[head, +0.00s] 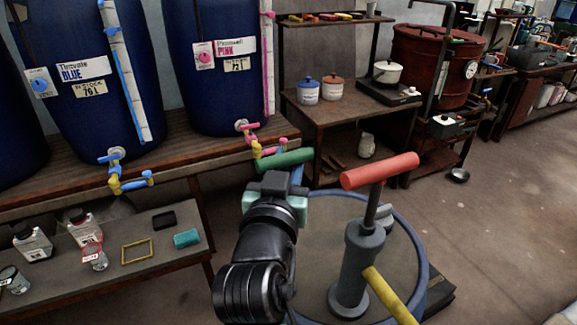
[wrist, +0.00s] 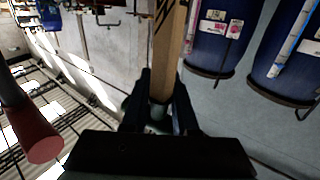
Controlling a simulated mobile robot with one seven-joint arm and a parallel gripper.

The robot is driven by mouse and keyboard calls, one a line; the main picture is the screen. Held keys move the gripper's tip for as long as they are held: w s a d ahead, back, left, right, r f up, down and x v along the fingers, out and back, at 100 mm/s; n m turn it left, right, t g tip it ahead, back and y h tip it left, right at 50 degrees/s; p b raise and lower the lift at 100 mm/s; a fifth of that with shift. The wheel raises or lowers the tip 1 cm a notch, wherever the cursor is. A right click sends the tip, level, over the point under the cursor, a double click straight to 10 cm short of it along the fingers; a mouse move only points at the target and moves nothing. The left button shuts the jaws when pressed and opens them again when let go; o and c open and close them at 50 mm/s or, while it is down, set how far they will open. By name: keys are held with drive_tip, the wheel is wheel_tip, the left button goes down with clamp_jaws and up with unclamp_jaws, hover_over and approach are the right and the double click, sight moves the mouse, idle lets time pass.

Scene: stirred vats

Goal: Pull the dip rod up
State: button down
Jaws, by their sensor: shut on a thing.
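My gripper (head: 275,190) is at the near side of the scene, over the back left of a round lidded vat (head: 421,240) with a blue rim. A green handle (head: 286,161) shows just above and beyond the gripper and appears to be the dip rod's grip. In the wrist view, which looks upside down, a tan dip rod (wrist: 168,55) with dark marks runs out from between the fingers. The gripper is shut on it. In the head view my gripper hides the shaft, so I cannot tell how deep it sits in the vat.
Blue barrels (head: 75,80) with taps stand behind. A low bench with bottles (head: 34,243) is at left. Open floor lies right.

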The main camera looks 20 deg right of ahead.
drive_tip(key=shift+r, duration=0.95)
drive_tip(key=c, duration=0.8)
unclamp_jaws()
drive_tip(key=shift+c, duration=0.2)
drive_tip(key=shift+a, duration=0.1)
drive_tip(key=b+v, duration=0.1)
drive_tip(key=v, duration=1.1)
drive_tip(key=shift+s+f+b, duration=0.35)
drive_tip(key=shift+s+b, duration=0.05)
drive_tip(key=shift+s, duration=0.05)
drive_tip(key=shift+a, duration=0.1)
drive_tip(key=s+a+r+n+t+y+p, duration=0.1)
drive_tip(key=a+r+n+t+y+p, duration=0.1)
drive_tip(key=r, duration=1.1)
drive_tip(key=s+a+r+n+t+y+p, duration=0.1)
drive_tip(key=a+r+t+y+p, duration=0.3)
drive_tip(key=r, duration=0.9)
drive_tip(key=s+a+r+n+t+y+p, duration=0.2)
drive_tip(key=r+t, duration=0.4)
drive_tip(key=r, duration=0.7)
drive_tip(key=a+n+y+p, duration=0.1)
drive_tip(key=a+p, duration=0.1)
drive_tip(key=shift+a+y, duration=0.3)
drive_tip(key=shift+a, duration=0.1)
